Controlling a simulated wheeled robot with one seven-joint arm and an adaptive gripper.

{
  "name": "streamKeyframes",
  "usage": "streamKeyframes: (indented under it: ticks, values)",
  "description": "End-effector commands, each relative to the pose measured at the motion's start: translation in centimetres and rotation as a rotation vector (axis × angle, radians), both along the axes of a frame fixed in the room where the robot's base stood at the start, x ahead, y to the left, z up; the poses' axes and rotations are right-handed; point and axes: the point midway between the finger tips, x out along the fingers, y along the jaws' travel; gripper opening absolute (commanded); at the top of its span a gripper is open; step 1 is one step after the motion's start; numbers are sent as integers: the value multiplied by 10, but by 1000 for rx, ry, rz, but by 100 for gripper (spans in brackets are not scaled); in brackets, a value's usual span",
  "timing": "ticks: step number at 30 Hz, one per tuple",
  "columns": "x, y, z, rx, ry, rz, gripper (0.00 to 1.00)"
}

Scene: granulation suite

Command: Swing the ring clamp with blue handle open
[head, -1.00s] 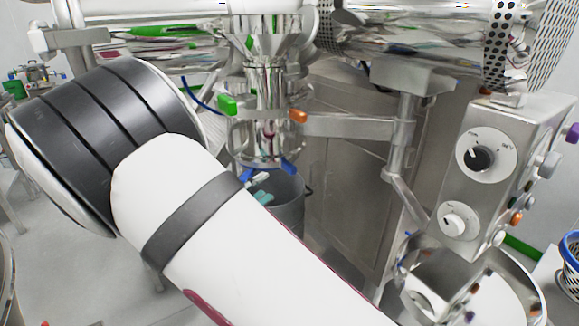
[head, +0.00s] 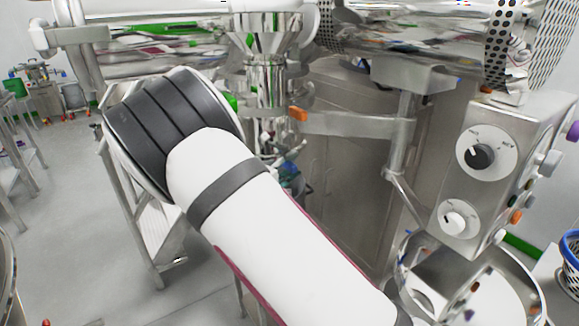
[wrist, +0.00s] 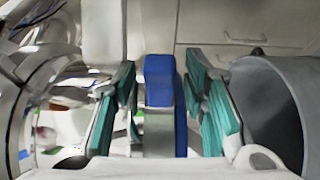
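The blue handle (wrist: 159,82) stands upright in the middle of the wrist view, with a grey metal part beside its lower half. My gripper (wrist: 163,108) is open, with one teal-padded finger on each side of the handle. A gap shows at the right finger; the left finger is very close, and I cannot tell whether it touches. In the head view my gripper (head: 289,172) is partly seen under the steel column (head: 268,85), mostly behind my arm. The blue handle and its ring clamp cannot be made out there.
A green handle (head: 231,102) and an orange handle (head: 299,114) sit on the column above. A steel control box (head: 487,170) with dials stands at the right. A grey round container (wrist: 268,105) is close to the right finger in the wrist view. Open floor lies at the left.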

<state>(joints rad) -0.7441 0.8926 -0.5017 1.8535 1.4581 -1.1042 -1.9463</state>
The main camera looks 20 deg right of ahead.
Motion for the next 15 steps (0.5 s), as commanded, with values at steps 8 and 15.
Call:
streamKeyframes:
  ticks: [8, 15]
  values:
    - [0, 0, 0, 0, 0, 0, 8]
    - [0, 1, 1, 0, -3, -2, 0]
